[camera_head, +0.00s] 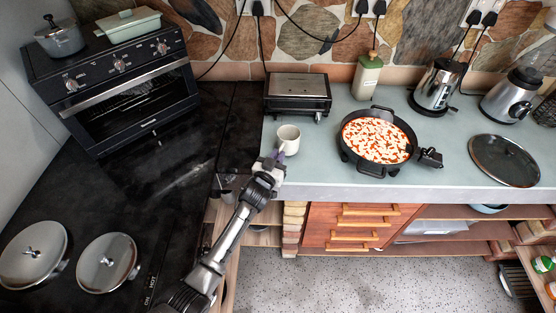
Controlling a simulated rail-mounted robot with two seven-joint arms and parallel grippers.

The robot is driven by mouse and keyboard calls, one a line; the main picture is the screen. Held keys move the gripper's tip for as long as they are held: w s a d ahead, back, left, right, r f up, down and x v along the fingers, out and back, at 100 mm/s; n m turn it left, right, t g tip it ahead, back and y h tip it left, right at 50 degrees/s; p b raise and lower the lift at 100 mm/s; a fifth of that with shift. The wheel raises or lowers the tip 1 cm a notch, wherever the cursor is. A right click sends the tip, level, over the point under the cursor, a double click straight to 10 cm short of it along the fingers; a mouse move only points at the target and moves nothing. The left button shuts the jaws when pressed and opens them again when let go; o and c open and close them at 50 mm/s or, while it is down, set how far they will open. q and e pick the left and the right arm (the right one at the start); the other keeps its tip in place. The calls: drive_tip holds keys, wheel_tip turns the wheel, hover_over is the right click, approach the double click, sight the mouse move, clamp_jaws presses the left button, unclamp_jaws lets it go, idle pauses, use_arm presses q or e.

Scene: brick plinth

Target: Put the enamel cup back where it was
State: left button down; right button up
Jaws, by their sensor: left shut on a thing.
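The enamel cup (289,138) is a small off-white cup near the left front of the pale counter (320,176). It looks upright, but I cannot tell whether its base touches the counter. My left gripper (279,157) reaches it from the front and is shut on its near side. The gripper hides part of the cup's lower front. My right gripper is not in view.
A cream bottle (367,76) stands behind the pan. A dark hob (185,175) lies left.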

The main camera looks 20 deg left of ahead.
use_arm(q)
drive_tip(key=shift+f, duration=0.75)
drive_tip(key=shift+f, duration=0.2)
drive_tip(key=c, duration=1.2)
unclamp_jaws()
drive_tip(key=shift+r, duration=0.15)
